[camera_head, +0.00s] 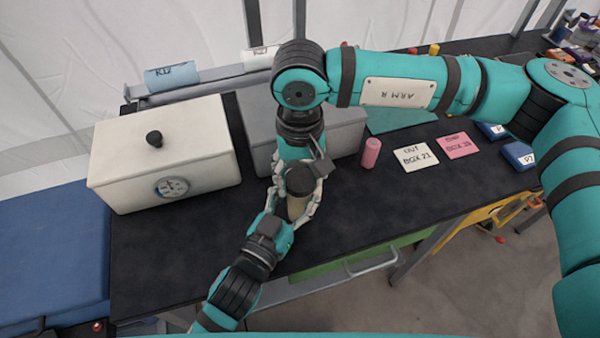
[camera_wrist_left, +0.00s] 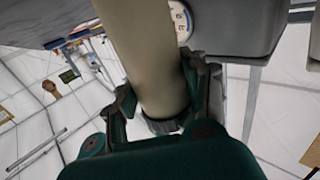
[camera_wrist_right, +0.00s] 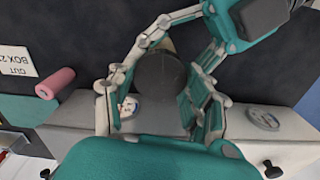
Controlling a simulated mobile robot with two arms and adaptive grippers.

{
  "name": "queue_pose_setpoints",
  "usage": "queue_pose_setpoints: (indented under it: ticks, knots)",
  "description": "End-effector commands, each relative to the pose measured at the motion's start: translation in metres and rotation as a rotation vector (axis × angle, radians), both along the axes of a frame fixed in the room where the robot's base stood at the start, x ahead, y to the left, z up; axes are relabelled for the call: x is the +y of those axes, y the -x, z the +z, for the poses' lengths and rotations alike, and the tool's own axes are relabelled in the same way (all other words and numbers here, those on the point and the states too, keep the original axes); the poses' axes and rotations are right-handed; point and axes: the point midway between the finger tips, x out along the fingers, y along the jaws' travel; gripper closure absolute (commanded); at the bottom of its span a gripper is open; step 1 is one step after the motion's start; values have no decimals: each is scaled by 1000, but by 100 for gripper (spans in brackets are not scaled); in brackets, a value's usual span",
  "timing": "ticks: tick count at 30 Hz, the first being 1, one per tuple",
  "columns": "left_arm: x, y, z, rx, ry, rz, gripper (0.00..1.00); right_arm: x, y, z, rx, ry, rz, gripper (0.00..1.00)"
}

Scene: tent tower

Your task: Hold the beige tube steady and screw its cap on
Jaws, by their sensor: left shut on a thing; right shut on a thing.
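The beige tube (camera_head: 297,206) stands about upright over the front of the dark bench. My left gripper (camera_head: 291,217) is shut around its side from the lower left. In the left wrist view the tube (camera_wrist_left: 148,55) passes between the left fingers (camera_wrist_left: 160,105). The dark round cap (camera_head: 300,181) is at the tube's top end. My right gripper (camera_head: 299,192) comes down from above with its fingers shut around the cap. In the right wrist view the cap (camera_wrist_right: 161,75) sits between the right fingers (camera_wrist_right: 160,90) and hides most of the tube. I cannot tell how far it is threaded.
A white lidded box (camera_head: 165,150) with a gauge stands left, and a grey box (camera_head: 262,125) behind the grippers. A pink cylinder (camera_head: 371,153) stands to the right, near a white card (camera_head: 415,157) and a pink card (camera_head: 457,145). The bench's front left is clear.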

Motion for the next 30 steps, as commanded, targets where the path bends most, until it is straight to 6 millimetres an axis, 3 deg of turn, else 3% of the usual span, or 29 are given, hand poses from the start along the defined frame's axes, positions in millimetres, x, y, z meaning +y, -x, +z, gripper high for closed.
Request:
queue_pose_setpoints:
  ticks: [5, 6, 11, 21, 30]
  knots:
    - [-1, 0, 0, -1, 0, -1, 100, 1, 0, 0, 0, -3, 3, 88]
    - [-1, 0, 0, -1, 0, -1, 100, 1, 0, 0, 0, -3, 4, 47]
    - [-1, 0, 0, -1, 0, -1, 100, 1, 0, 0, 0, -2, 4, 26]
    - [0, 0, 0, -1, 0, -1, 100, 0, 0, 4, -1, -1, 4, 26]
    - [0, 0, 0, -1, 0, 0, 100, 1, -1, 40, -3, -2, 4, 26]
